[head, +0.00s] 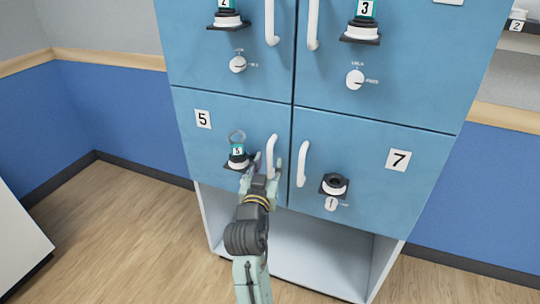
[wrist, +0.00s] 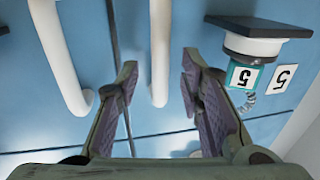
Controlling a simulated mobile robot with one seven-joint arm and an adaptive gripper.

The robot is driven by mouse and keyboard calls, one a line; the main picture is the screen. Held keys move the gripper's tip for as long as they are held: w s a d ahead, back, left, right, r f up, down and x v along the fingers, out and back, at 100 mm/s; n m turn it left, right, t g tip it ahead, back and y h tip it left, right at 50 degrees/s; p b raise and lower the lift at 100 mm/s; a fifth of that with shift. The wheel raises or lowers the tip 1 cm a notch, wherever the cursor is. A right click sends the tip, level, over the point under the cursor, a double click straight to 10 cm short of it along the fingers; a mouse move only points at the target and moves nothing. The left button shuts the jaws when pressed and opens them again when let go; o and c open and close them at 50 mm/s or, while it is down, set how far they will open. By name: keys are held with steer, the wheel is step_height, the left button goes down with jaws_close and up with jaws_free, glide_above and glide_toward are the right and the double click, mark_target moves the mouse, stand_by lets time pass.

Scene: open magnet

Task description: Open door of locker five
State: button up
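Locker five's door (head: 215,145) is the shut blue lower-left door, with a "5" plate (head: 203,119). Its white upright handle (head: 270,147) is near the door's right edge. My gripper (head: 267,165) is at this handle. In the wrist view my open gripper (wrist: 160,75) has one finger on each side of the handle (wrist: 159,50). I see clear gaps on both sides; I cannot tell how deep the handle sits between them. A magnet holder with a teal "5" tag (head: 237,150) and ring is left of the handle; it also shows in the wrist view (wrist: 245,75).
Locker seven's door (head: 385,190) is shut on the right, its white handle (head: 303,164) close to my gripper. Upper doors with dials and tags 3 and another number are shut. An open white shelf space (head: 315,250) lies below. Wooden floor (head: 130,220) is clear at left.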

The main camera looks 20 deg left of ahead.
steer(key=shift+w+a, duration=0.2)
steer(key=shift+w, duration=1.25)
steer(key=shift+c, duration=0.2)
jaws_close()
